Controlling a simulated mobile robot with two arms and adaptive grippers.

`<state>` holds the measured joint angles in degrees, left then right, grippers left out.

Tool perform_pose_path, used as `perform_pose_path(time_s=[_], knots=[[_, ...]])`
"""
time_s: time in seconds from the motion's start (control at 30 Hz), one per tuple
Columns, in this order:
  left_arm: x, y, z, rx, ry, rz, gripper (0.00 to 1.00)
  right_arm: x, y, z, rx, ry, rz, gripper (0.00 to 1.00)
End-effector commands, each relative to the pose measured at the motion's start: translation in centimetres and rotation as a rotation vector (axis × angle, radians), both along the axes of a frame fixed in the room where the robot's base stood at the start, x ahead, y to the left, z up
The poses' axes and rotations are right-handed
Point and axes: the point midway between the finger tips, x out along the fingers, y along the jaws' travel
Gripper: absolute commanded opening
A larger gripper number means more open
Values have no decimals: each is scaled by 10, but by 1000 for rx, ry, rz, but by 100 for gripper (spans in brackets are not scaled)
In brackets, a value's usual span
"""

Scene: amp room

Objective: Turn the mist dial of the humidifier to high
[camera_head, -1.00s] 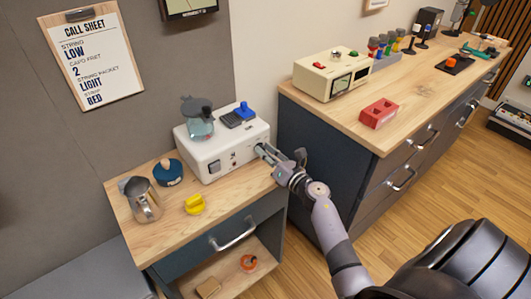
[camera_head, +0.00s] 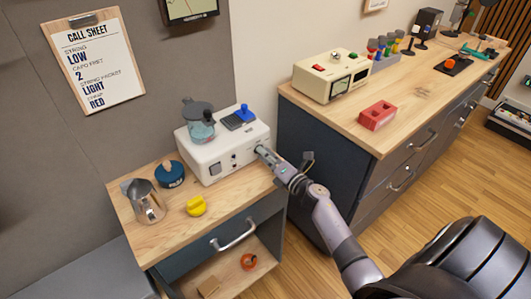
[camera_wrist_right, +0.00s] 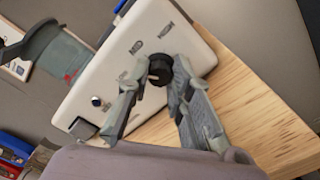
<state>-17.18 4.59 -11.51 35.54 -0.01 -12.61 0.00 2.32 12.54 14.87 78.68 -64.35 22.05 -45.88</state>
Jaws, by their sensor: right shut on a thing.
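The humidifier (camera_head: 222,155) is a white box with a clear tank (camera_head: 201,127) on top, standing on the small wooden cabinet. In the right wrist view its white front (camera_wrist_right: 115,75) is seen tilted, with small printed labels beside the dial. The mist dial (camera_wrist_right: 160,68) is a black knob near the end of that front. My right gripper (camera_wrist_right: 162,67) is shut on the dial, with a finger on either side of it. In the head view the right gripper (camera_head: 262,152) reaches the humidifier's right end and hides the dial. My left gripper is not in view.
The small cabinet top (camera_head: 160,232) holds a metal pitcher (camera_head: 147,203), a blue round pot (camera_head: 168,174) and a yellow object (camera_head: 196,206). A larger wooden counter (camera_head: 420,92) stands right of my gripper, with a red block (camera_head: 377,115) and a cream device (camera_head: 331,78).

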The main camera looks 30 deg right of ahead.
Motion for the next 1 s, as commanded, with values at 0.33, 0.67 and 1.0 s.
perform_pose_path(time_s=[0.33,0.67,1.0], knots=[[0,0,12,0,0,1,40,0,-1,0,329,28,0,0],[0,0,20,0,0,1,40,0,-1,-1,642,53,-3,0],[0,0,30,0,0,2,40,0,-1,-2,964,78,-3,0]])
